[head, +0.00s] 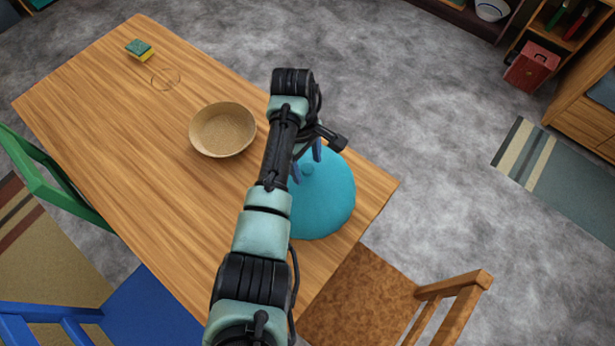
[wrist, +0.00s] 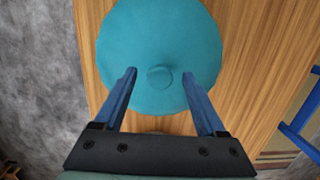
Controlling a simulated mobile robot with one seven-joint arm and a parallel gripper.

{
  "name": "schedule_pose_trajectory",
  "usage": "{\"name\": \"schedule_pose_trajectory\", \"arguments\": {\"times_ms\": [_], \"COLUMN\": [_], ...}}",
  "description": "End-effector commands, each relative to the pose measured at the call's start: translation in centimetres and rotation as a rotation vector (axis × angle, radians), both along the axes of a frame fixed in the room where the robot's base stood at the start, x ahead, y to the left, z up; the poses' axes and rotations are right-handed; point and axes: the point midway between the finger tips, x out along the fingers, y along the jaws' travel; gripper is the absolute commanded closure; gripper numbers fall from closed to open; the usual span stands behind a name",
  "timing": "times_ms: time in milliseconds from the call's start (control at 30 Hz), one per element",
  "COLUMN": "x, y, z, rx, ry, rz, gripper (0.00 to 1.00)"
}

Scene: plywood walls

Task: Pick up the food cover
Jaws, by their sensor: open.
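The food cover (head: 328,205) is a teal dome with a small round knob on top, standing on the wooden table near its right end. My arm hides part of its left side in the head view. In the wrist view the cover (wrist: 160,40) fills the upper middle, and its knob (wrist: 160,77) lies between my two blue fingers. My gripper (wrist: 159,75) is open and empty, above the cover with one finger on each side of the knob. In the head view my gripper (head: 307,165) shows at the cover's top, partly hidden by my wrist. I cannot tell whether the fingers touch the cover.
A tan bowl (head: 222,130) stands left of my arm on the table (head: 120,120). A yellow and green sponge (head: 139,49) and a thin ring (head: 165,79) lie at the far left. A brown chair (head: 365,300), a blue chair (head: 150,310) and a green chair (head: 50,175) surround the table.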

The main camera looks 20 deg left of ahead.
Motion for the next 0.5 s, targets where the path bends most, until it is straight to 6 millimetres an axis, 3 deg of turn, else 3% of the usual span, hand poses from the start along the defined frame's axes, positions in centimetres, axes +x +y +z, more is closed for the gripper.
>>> {"name": "schedule_pose_trajectory", "arguments": {"times_ms": [233,500], "x": [-0.01,0.0], "y": [-0.02,-0.02], "z": [-0.15,-0.12], "rx": [0.0,0.0], "ry": [0.0,0.0], "rz": [0.0,0.0], "gripper": [0.29,0.77]}}
